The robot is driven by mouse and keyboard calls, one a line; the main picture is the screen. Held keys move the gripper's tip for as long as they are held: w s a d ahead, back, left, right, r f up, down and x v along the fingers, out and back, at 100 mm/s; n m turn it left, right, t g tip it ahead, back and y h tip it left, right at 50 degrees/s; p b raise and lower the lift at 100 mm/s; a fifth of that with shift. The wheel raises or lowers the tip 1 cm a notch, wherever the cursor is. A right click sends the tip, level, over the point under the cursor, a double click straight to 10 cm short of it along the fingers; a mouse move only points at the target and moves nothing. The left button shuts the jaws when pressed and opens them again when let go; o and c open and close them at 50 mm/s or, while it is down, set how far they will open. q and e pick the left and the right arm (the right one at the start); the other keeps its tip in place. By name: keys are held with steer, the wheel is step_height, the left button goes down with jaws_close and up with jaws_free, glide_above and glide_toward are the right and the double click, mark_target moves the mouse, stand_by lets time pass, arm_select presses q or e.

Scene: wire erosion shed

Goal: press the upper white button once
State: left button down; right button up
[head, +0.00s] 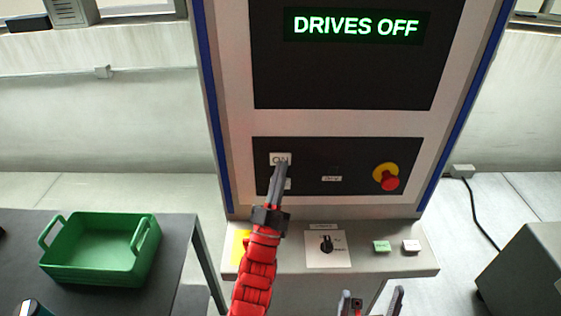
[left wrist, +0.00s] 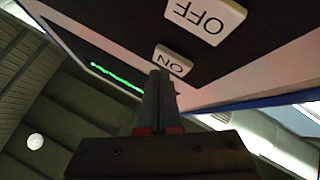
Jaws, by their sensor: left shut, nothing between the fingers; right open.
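The upper white button (head: 280,157), marked ON, sits at the left of the black control panel. It also shows in the left wrist view (left wrist: 176,56), upside down. The lower white button (head: 289,184) is mostly hidden behind my left fingers; the left wrist view shows it marked OFF (left wrist: 205,18). My left gripper (head: 281,165) is shut and empty, its fingertips overlapping the lower edge of the ON button. Its tips also reach the ON button in the left wrist view (left wrist: 160,74); I cannot tell whether they touch it. My right gripper (head: 372,298) is open and empty at the bottom edge.
The screen (head: 356,25) reads DRIVES OFF. A red emergency knob (head: 390,182) is at the panel's right. The ledge below bears a rotary switch (head: 326,244), a green button (head: 381,247) and a white one (head: 411,246). A green crate (head: 100,271) stands on the left table.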

arm_select(q)
steer(key=shift+w, duration=0.45)
stand_by(0.6)
stand_by(0.4)
steer(key=shift+s, duration=0.8)
steer(key=s, duration=0.5)
stand_by(0.6)
